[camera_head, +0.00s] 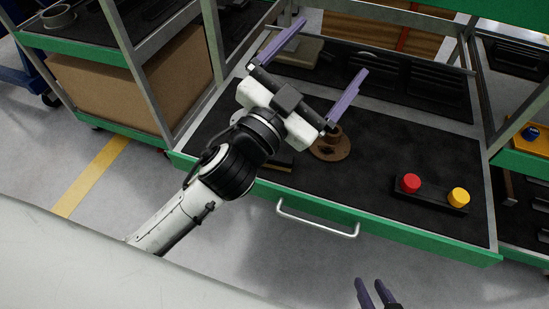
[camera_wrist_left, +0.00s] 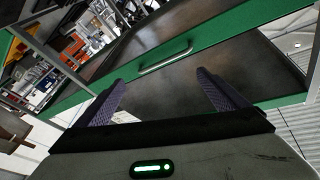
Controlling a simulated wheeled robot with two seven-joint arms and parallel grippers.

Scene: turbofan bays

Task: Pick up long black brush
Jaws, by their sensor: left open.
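My left gripper (camera_head: 334,46) is open and empty, above the pulled-out drawer in the head view. Its two purple fingers stand wide apart, and they also show in the left wrist view (camera_wrist_left: 160,79). I cannot clearly make out a long black brush. A dark thing with a yellow edge (camera_head: 280,164) lies in the drawer, mostly hidden under my left wrist; I cannot tell what it is. My right gripper (camera_head: 370,294) shows only its purple fingertips at the bottom edge, outside the drawer, and whether it is open is unclear.
The drawer (camera_head: 400,237) has a green front and a metal handle (camera_head: 318,222). Shelf posts stand on both sides. A cardboard box (camera_head: 130,85) is left.

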